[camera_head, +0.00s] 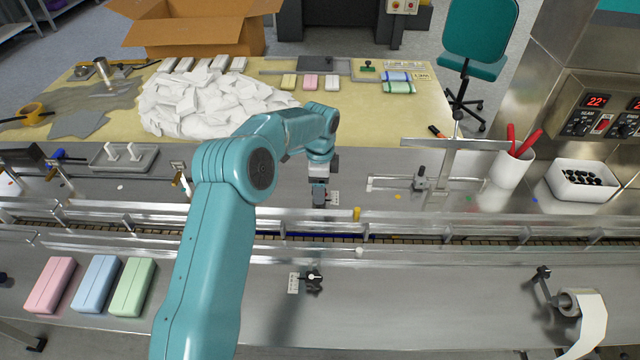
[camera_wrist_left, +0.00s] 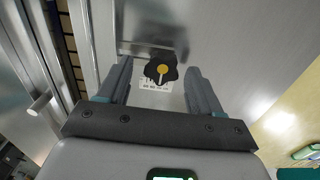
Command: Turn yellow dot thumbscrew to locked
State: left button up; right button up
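The yellow dot thumbscrew (camera_wrist_left: 161,70) is a black lobed knob with a yellow dot and a pale pointer line, in the left wrist view. The line points down the picture toward a white marked label (camera_wrist_left: 155,86); its lettering is too small to read. My left gripper (camera_wrist_left: 160,84) is open, with one finger on each side of the knob and gaps between. In the head view my left gripper (camera_head: 319,196) is over the far side of the machine deck and hides the knob; part of the label (camera_head: 334,196) shows beside it. My right gripper is not in view.
A second black thumbscrew (camera_head: 312,278) with a white label sits on the near deck. Guide rails (camera_head: 420,217) run along the conveyor between. A metal bracket (camera_head: 420,182) stands right of my gripper. Pink, blue and green blocks (camera_head: 132,287) lie at near left.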

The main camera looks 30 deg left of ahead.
pick_arm(q)
jog(key=shift+r, duration=0.1)
notch_tip(320, 180, up, 16)
jog(key=shift+p, duration=0.35)
dwell(0.6)
